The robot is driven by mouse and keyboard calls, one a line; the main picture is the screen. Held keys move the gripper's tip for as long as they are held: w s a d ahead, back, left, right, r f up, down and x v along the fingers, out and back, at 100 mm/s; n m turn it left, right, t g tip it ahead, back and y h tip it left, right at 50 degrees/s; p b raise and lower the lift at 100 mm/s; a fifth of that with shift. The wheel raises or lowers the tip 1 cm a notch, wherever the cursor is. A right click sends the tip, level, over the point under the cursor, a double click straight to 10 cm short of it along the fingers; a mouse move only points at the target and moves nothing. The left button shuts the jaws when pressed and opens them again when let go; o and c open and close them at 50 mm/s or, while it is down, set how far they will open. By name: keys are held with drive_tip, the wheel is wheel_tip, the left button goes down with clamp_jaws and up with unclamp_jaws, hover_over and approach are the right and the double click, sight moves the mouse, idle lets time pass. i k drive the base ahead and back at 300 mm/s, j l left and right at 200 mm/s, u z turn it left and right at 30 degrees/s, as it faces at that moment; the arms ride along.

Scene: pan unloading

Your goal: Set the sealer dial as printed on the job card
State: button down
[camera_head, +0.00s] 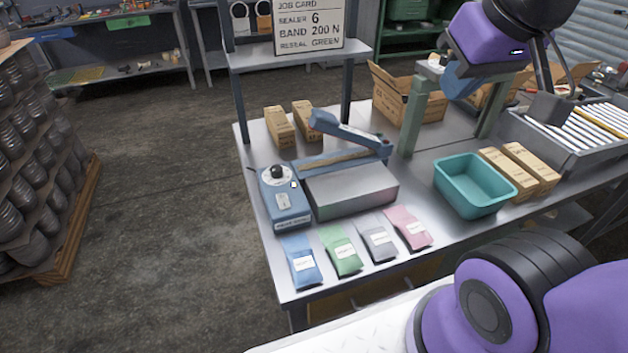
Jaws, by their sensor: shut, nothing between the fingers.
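The sealer (345,190) is a blue and grey bench machine with its blue lever arm raised at an angle. Its dial (278,172) is a black knob on a white face, on the blue control box (285,205) at the left. The marks and setting are too small to read. The job card (308,25) above reads SEALER 6, BAND 200 N, RESEAL GREEN. My gripper (549,107) appears at the upper right below my purple and black arm, shut and empty, far right of the dial. Its fingertips are hard to make out.
Blue, green, grey and pink pouches (341,250) lie along the front edge. A teal bin (474,185), cardboard boxes (527,168) and a green-posted stand (412,115) are to the right. Two small boxes (280,127) stand behind the sealer. Space above the control box is clear.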

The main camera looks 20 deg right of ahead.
sight(276, 170)
drive_tip(key=j, duration=0.85)
drive_tip(key=i+j, duration=0.1)
drive_tip(key=j, duration=0.75)
drive_tip(key=i+z, duration=0.05)
